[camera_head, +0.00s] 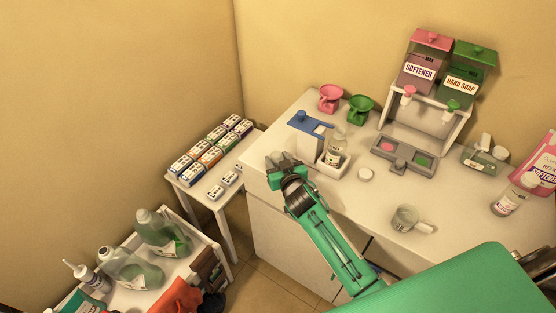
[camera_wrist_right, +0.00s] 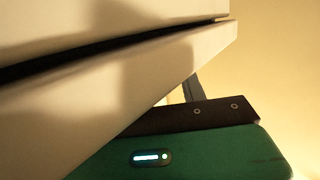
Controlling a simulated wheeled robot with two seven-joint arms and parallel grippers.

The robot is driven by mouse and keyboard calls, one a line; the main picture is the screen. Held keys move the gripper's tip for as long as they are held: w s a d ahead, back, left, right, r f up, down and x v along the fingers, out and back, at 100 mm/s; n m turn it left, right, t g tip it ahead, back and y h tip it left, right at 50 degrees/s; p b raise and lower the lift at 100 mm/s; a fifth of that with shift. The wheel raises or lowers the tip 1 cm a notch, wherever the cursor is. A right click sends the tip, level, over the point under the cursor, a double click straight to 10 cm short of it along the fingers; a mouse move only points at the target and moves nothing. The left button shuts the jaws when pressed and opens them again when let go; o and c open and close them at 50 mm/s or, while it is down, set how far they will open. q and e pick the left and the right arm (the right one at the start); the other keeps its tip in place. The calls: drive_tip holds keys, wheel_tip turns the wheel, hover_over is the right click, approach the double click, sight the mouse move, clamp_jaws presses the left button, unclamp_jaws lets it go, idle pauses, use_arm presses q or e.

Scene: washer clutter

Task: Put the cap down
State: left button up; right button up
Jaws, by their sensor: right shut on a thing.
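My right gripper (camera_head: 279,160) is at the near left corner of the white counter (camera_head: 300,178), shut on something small. What it holds is mostly hidden by the fingers, so I cannot make out the cap's shape there. In the right wrist view, pale surfaces fill the upper left close to the camera, and the fingertips are not clear. A round white cap (camera_head: 366,174) lies on the counter to the right of the gripper. My left gripper is not in view.
A bottle (camera_head: 335,158) stands in a white holder beside the gripper, by a blue-topped dispenser (camera_head: 311,123). Small boxes (camera_head: 210,154) fill a side table at left. The counter's middle front is fairly clear.

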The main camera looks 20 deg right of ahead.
drive_tip(key=o, duration=0.9)
drive_tip(key=shift+f, duration=0.1)
drive_tip(key=shift+o, duration=0.2)
drive_tip(key=shift+r, duration=0.2)
drive_tip(key=shift+s+f, duration=0.1)
drive_tip(key=shift+s, duration=0.2)
drive_tip(key=s+r+b, duration=0.1)
drive_tip(key=s+r, duration=0.1)
drive_tip(key=s, duration=0.9)
drive_tip(key=shift+d+r+b, duration=0.15)
drive_tip(key=shift+r+b, duration=0.1)
drive_tip(key=shift+b, duration=0.05)
drive_tip(key=shift+s, duration=0.1)
